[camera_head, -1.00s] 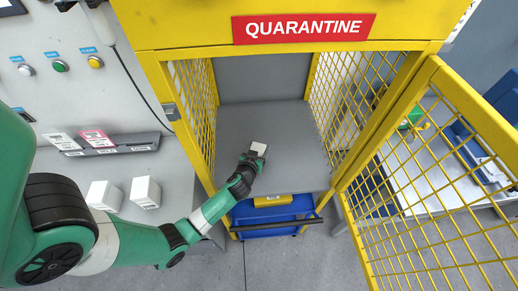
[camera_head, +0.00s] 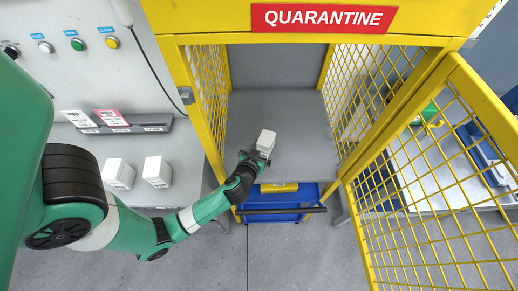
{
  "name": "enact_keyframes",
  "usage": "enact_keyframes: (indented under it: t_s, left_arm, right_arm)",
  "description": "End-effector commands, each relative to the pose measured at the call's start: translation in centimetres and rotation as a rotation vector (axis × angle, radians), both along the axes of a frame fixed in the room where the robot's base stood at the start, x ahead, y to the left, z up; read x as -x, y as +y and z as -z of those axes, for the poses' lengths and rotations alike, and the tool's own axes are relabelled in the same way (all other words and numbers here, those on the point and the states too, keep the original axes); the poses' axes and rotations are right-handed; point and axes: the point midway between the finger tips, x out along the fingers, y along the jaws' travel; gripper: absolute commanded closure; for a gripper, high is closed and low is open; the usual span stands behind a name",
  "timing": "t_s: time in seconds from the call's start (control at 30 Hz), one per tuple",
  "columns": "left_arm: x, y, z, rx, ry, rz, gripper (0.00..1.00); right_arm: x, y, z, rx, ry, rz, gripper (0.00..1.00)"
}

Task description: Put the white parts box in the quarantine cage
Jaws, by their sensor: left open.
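A white parts box (camera_head: 267,140) stands on the grey floor of the yellow quarantine cage (camera_head: 290,110), near its front and middle. My left gripper (camera_head: 259,155) is at the near side of this box, just inside the cage opening, and its jaws are open. The fingertips are small and dark here, and I cannot tell whether they touch the box. The cage's mesh door (camera_head: 430,190) stands open to the right. My right gripper is not in view.
Two more white boxes (camera_head: 118,174) (camera_head: 157,172) stand on the grey bench at left. A tray with cards (camera_head: 120,125) and a panel with buttons (camera_head: 78,44) lie behind them. A blue bin (camera_head: 275,205) sits below the cage floor. Cage space behind the box is clear.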

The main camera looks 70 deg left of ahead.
Motion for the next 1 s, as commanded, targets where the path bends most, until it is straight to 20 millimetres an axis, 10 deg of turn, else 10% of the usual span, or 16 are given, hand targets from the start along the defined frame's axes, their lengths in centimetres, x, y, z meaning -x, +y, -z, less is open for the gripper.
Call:
enact_keyframes:
  t_s: [0.27, 1.0]
  left_arm:
    - [2.4, -3.2, -1.6, 0.0, 0.0, 0.002, 0.02]
    - [2.5, -3.3, -1.7, 0.001, -0.001, 0.0, 0.02]
  right_arm:
    - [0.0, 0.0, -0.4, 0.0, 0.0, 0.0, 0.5]
    - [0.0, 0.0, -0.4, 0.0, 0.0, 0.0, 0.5]
